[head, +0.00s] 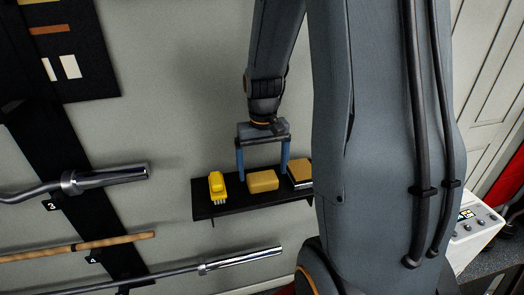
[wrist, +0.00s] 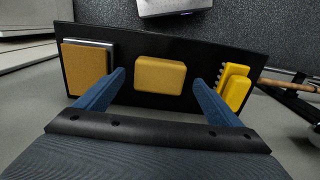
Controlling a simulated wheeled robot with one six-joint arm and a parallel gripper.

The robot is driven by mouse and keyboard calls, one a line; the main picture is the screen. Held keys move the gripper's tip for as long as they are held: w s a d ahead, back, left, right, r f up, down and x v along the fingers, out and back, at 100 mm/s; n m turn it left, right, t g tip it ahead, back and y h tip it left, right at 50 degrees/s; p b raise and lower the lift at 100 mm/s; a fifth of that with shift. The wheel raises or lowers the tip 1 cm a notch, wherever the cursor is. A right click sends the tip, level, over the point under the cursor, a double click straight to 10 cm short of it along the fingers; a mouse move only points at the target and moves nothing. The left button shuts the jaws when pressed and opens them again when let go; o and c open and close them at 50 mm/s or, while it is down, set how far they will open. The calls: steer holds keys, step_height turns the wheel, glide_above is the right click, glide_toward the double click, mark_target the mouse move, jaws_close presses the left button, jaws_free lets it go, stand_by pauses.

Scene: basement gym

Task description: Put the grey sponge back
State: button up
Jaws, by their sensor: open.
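A plain tan sponge-like block (head: 262,181) lies in the middle of a small black wall shelf (head: 235,209); the block also shows in the wrist view (wrist: 160,76). My gripper (head: 263,175) is open and empty, its two blue fingers apart on either side of this block. In the wrist view the fingertips (wrist: 159,77) flank it with gaps; I cannot tell their exact height. No plainly grey sponge shows. A tan-topped block with a pale grey edge (wrist: 88,68) lies at the shelf's other end, partly hidden by my arm in the head view.
A yellow brush with pale bristles (head: 217,186) lies on the shelf beside the tan block. Metal bars (head: 105,178) and a wooden stick (head: 120,240) hang on the wall to the left. A white box with knobs (head: 474,230) stands at the right.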

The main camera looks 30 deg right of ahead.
mark_target(263, 178)
step_height(263, 178, up, 8)
steer(key=f+b, duration=0.1)
steer(key=b, duration=0.1)
steer(key=s+a+f+n, duration=0.1)
steer(key=s+a+f, duration=0.2)
steer(key=a, duration=0.3)
steer(key=s+a+f+n+t, duration=0.1)
steer(key=s+a+f+n, duration=0.1)
steer(key=a, duration=0.5)
steer(key=shift+s+f+t, duration=0.3)
steer(key=shift+s+f, duration=0.35)
steer(key=shift+s, duration=0.45)
steer(key=shift+f+b, duration=0.3)
steer(key=shift+f, duration=0.35)
